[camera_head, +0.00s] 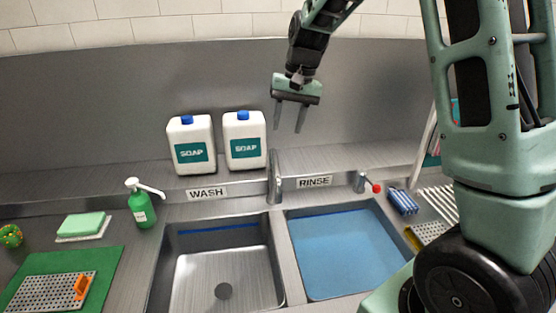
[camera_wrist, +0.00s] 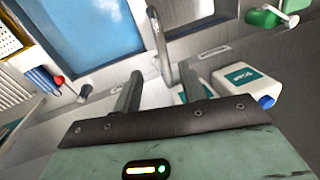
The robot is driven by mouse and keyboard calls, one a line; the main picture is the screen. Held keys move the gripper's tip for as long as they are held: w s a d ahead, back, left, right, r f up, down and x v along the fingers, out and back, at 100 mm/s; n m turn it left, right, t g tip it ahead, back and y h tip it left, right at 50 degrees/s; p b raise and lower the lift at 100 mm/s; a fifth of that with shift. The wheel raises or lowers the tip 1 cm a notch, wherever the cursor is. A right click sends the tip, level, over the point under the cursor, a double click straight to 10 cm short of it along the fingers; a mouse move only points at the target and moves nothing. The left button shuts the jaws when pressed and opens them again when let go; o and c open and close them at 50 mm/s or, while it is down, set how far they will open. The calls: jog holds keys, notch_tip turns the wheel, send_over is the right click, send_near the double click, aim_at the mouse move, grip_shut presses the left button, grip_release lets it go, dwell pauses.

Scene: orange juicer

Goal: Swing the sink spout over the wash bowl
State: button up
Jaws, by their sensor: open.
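The sink spout (camera_head: 275,177) is a grey metal tap standing between the two bowls, under the gap between the WASH and RINSE labels. It also shows in the wrist view (camera_wrist: 160,45) as a curved pipe. The wash bowl (camera_head: 200,280) is at the left, empty, with a dark drain. The rinse bowl (camera_head: 345,250) at the right holds blue water. In the head view I cannot tell which bowl the spout's tip is over. My gripper (camera_head: 289,130) is open and empty, fingers pointing down, above and apart from the spout.
Two white soap jugs (camera_head: 191,145) (camera_head: 245,140) stand on the back ledge left of the spout. A red-tipped lever (camera_head: 368,184) is to its right. A green pump bottle (camera_head: 141,208) and a green sponge (camera_head: 83,225) are at the left. A blue rolled item (camera_head: 402,201) lies at the right.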

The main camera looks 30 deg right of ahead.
aim_at(277, 168)
jog(key=f+p, duration=0.1)
jog(key=f, duration=0.3)
jog(key=a+f+p, duration=0.1)
jog(key=f, duration=0.3)
jog(key=w+a+f+p, duration=0.1)
jog(key=f, duration=0.3)
jog(key=shift+a+f, duration=0.15)
jog(key=shift+f, duration=0.15)
jog(key=shift+c, duration=0.2)
grip_shut()
